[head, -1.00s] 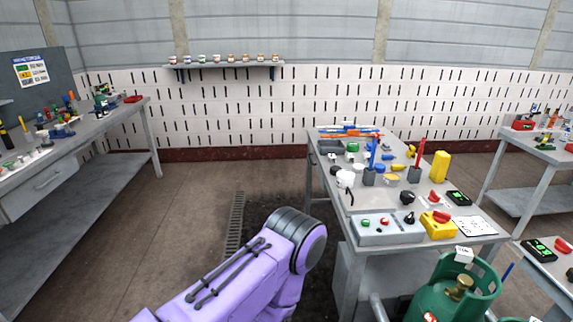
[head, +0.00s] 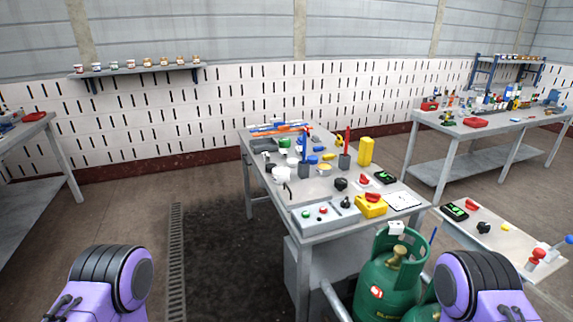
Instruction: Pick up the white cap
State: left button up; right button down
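A small white cap-like piece (head: 396,228) sits at the top rim of a green gas cylinder (head: 385,285) at the front, right of centre. Another white rounded object (head: 281,174) stands on the middle workbench (head: 325,185), near its left edge. I cannot tell for sure which of them is the white cap. Only purple and black parts of my two arms show, at the bottom left and bottom right. Both my grippers are out of view.
The bench also holds a grey control box (head: 325,215), a yellow box (head: 370,206) and tools. A low table (head: 490,235) stands at right, and a second cylinder is partly hidden by my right arm. Floor beside the drain grate (head: 177,260) is clear.

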aim_at(292, 163)
jog(key=u, duration=0.7)
jog(key=k, duration=1)
jog(key=u, duration=1)
jog(key=i, duration=2.65)
jog(key=z, duration=0.75)
jog(key=i, duration=1.55)
jog(key=z, duration=1.75)
jog(key=i, duration=0.95)
jog(key=z, duration=1.05)
